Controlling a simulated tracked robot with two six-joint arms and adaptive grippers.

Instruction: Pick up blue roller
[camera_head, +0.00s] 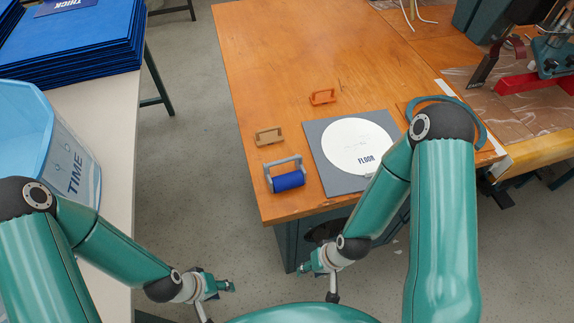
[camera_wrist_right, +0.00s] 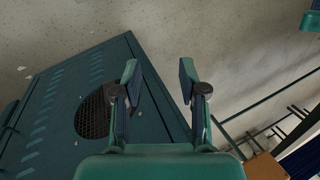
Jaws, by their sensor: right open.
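The blue roller (camera_head: 288,180) with its grey handle lies on the orange wooden table (camera_head: 262,70), near its front left corner. My right gripper (camera_head: 306,267) is in front of the table's front edge, apart from the roller and below it in the picture. The right wrist view shows its two fingers (camera_wrist_right: 158,80) spread with nothing between them. My left gripper (camera_head: 228,286) is at the lower left, away from the table and the roller. Its fingers are too small to tell whether they are open.
A white disc marked FLOOR (camera_head: 352,140) lies on a grey sheet (camera_head: 322,165) right of the roller. A tan block (camera_head: 269,137) and an orange one (camera_head: 323,97) lie behind. A light blue bin (camera_head: 75,165) and blue sheets (camera_head: 85,50) stand left.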

